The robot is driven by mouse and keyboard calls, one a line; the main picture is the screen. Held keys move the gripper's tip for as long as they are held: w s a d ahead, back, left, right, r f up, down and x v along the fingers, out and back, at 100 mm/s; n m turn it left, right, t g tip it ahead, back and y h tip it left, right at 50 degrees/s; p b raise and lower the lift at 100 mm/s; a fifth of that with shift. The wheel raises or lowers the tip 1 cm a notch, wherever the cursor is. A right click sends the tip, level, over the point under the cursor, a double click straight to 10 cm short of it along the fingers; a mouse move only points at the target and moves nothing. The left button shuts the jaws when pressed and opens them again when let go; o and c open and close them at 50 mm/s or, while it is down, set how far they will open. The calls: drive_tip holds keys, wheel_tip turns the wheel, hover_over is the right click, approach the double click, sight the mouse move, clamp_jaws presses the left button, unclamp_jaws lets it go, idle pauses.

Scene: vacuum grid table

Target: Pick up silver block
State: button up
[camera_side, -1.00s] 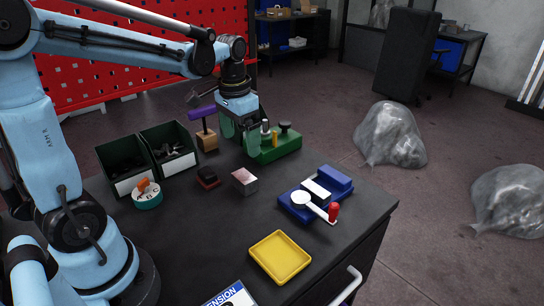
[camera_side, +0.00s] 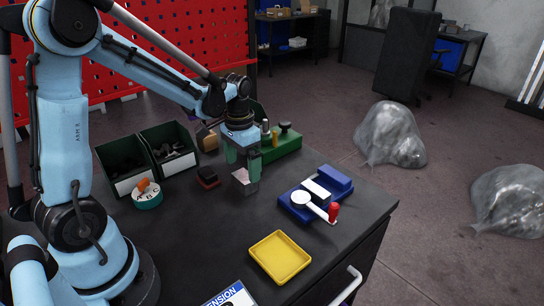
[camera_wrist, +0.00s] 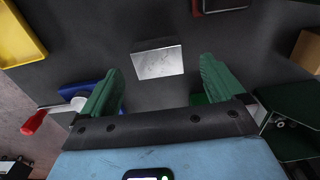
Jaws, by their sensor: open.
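The silver block (camera_side: 244,184) rests on the dark table, and my gripper (camera_side: 242,168) is close above it in the side view. The gripper's green fingers partly cover the block there. In the wrist view the silver block (camera_wrist: 158,61) lies flat, with a bright face towards me. My gripper's two green fingers (camera_wrist: 157,84) are spread apart and empty, and the block shows beyond their tips, between their lines. I cannot tell the exact height of the fingertips above the table.
A dark red and black block (camera_side: 207,177) sits just left of the silver block. A blue fixture with a red-knobbed lever (camera_side: 325,211) stands to the right, a green fixture (camera_side: 287,146) behind. A yellow tray (camera_side: 280,258) is in front.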

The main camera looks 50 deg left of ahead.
sight(244, 176)
drive_tip(key=shift+d+f, duration=0.1)
drive_tip(key=shift+f, duration=2.05)
drive_tip(key=shift+c, duration=0.3)
drive_tip(key=c, duration=1.2)
drive_tip(key=shift+r, duration=0.15)
